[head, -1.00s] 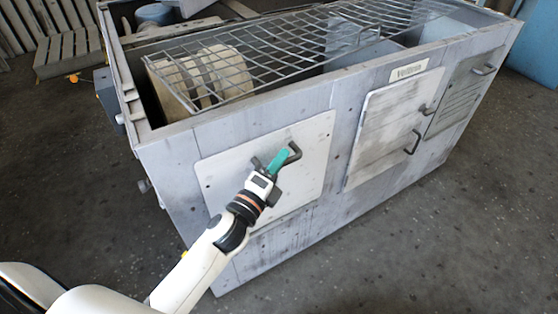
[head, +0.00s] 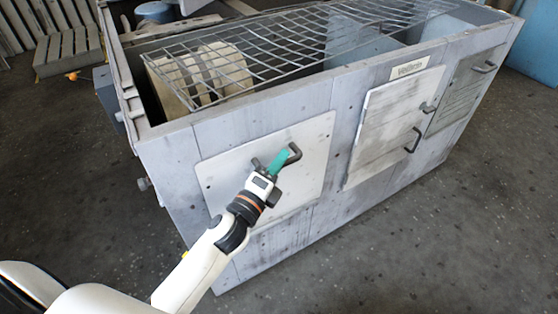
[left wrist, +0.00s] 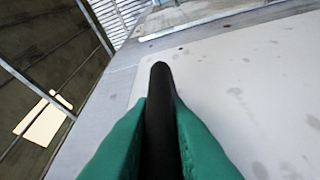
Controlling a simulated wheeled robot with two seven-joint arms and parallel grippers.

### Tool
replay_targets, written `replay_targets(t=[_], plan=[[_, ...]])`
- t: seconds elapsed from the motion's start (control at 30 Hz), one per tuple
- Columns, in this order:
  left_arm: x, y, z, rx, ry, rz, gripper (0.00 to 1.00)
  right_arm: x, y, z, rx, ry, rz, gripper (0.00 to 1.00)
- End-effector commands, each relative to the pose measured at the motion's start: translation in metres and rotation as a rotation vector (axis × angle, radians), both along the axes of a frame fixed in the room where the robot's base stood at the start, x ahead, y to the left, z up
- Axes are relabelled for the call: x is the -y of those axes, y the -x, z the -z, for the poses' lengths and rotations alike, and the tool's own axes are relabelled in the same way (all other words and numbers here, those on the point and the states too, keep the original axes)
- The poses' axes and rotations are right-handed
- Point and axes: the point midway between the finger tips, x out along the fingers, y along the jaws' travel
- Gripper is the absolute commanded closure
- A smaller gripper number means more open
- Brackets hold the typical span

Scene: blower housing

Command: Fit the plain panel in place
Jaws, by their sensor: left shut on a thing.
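The plain panel (head: 232,172) is a pale, worn plate with a dark handle, at the left part of the grey housing's front (head: 331,195). It lies against the front face; whether it sits flush I cannot tell. My left gripper (head: 278,162) is shut on the panel's dark handle (head: 293,153), its green fingertips on the bar. In the left wrist view the green fingers (left wrist: 162,135) flank the dark handle (left wrist: 159,95), with the pale panel (left wrist: 235,95) behind it to the right. My right gripper is not in view.
A wire grate (head: 290,47) covers part of the open top, over a cream blower part (head: 200,75). To the right are a worn panel with handles (head: 385,125) and a louvred panel (head: 462,88). The floor (head: 430,245) in front is clear.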

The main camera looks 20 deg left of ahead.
Motion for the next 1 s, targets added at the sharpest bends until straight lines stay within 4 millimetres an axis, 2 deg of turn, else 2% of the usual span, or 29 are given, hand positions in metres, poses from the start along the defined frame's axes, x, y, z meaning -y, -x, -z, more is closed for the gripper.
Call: replay_targets(t=[0.4, 0.43, 0.57, 0.77, 0.9, 1.0], plan=[[-0.0032, -0.0024, -0.0003, 0.009, -0.002, -0.004, 1.00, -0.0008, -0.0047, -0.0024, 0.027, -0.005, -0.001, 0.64], [-0.0034, -0.0024, -0.0002, 0.009, -0.002, -0.004, 0.81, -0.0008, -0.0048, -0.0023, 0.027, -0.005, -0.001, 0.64], [-0.0029, -0.0022, 0.0004, 0.007, -0.002, -0.003, 0.60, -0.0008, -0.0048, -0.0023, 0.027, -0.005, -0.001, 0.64], [-0.0024, -0.0018, 0.0012, 0.006, -0.002, -0.001, 0.60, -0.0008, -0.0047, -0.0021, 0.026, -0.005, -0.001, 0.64], [-0.0022, -0.0016, 0.0028, 0.002, -0.001, -0.002, 0.38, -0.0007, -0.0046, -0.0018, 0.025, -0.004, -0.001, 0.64], [-0.0021, -0.0016, 0.0024, 0.003, -0.001, -0.002, 0.38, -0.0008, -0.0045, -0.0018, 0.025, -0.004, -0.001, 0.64]])
